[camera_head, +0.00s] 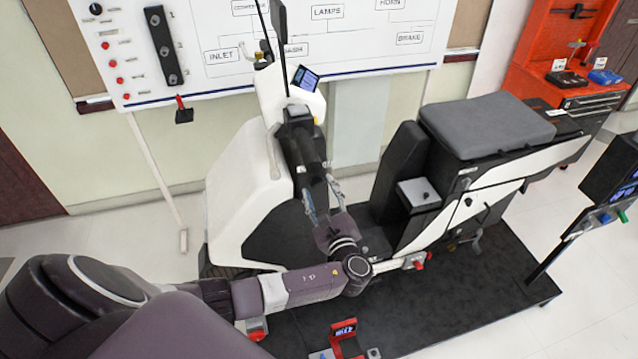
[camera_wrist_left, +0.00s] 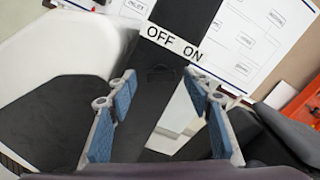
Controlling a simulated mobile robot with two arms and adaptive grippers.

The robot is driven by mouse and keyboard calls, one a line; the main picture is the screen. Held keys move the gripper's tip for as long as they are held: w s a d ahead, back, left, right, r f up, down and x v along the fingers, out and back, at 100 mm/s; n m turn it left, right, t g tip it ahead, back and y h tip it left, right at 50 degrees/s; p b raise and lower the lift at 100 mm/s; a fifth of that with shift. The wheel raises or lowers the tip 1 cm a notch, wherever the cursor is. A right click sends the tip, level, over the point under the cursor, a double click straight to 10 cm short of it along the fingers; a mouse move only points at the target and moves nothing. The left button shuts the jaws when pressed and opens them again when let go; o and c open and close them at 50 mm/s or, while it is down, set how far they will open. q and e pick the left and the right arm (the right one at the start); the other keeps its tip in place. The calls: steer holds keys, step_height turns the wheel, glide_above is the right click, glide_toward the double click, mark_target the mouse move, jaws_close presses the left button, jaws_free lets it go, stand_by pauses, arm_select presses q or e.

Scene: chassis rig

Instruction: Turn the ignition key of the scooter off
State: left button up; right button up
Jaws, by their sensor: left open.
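The scooter has a white front body (camera_head: 240,175), a dark steering column and a grey seat (camera_head: 487,125) to the right. In the left wrist view, white OFF and ON labels (camera_wrist_left: 172,43) sit on a dark panel (camera_wrist_left: 150,105). A faint dark shape (camera_wrist_left: 159,73) below the labels may be the ignition key or its switch; its angle cannot be told. My left gripper (camera_head: 322,190) is open in front of the column, and its blue-padded fingers (camera_wrist_left: 161,88) stand either side of that dark shape, with nothing seen between them. My right gripper is out of view.
The scooter stands on a black platform (camera_head: 440,305). A small lit display (camera_head: 306,78) and a mirror are at the handlebar. A labelled wiring board (camera_head: 345,40) is behind. A red tool cabinet (camera_head: 540,75) and a dark stand (camera_head: 600,200) are at the right.

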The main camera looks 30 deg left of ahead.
arm_select(q)
steer(key=shift+w+a, duration=0.45)
steer(key=shift+w, duration=0.1)
steer(key=shift+a, duration=0.15)
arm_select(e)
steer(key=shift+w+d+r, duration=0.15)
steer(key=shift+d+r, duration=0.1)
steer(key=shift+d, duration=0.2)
arm_select(q)
steer(key=shift+c, duration=0.5)
steer(key=c, duration=1)
steer(key=shift+c, duration=0.2)
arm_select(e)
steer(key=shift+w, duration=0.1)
